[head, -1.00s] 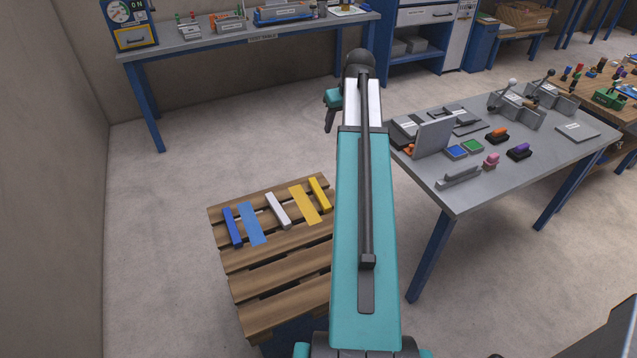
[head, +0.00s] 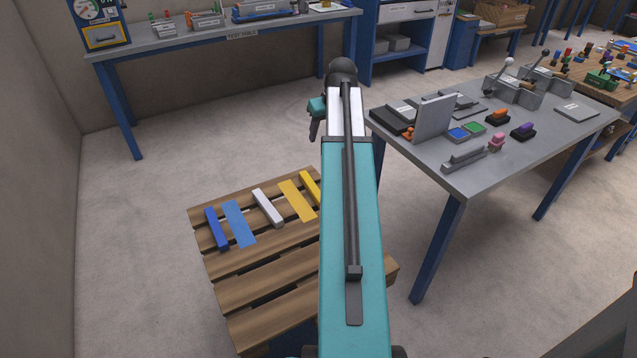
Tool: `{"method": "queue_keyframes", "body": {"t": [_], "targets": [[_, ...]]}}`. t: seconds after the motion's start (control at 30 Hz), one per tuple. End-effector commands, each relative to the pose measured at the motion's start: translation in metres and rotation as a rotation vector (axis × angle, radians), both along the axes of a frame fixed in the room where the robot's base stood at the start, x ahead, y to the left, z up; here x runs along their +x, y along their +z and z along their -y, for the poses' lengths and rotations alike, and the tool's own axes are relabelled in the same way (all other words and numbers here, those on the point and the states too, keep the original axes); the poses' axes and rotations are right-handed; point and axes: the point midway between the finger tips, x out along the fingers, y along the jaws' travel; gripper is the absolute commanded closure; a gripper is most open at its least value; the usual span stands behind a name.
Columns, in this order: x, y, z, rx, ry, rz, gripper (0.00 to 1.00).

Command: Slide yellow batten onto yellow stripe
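The yellow batten (head: 310,187) is a thin bar lying on the wooden pallet (head: 262,285), close beside my arm in the picture. The flat yellow stripe (head: 297,201) lies just left of it on the same slats, roughly parallel. The batten is beside the stripe, not on it; I cannot tell if their edges touch. My gripper (head: 315,128) is small and dark at the far end of my raised arm, beyond and above the pallet and away from the batten. Its fingers are too small to tell open from shut, and I see nothing held.
A white batten (head: 267,208), a blue stripe (head: 238,223) and a blue batten (head: 216,229) lie left on the pallet. A grey table (head: 470,180) with blocks and levers stands right. A workbench (head: 215,35) stands at the back. The floor between is clear.

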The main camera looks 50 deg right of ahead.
Motion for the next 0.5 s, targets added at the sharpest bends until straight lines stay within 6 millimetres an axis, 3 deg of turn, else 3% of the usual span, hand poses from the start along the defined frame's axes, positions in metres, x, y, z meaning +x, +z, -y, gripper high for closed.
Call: {"method": "queue_keyframes", "body": {"t": [0.03, 0.5], "targets": [[0.001, -0.018, -0.001, 0.0, 0.001, 0.0, 0.52], [0.004, -0.098, -0.005, 0.0, 0.008, 0.0, 0.52]]}}
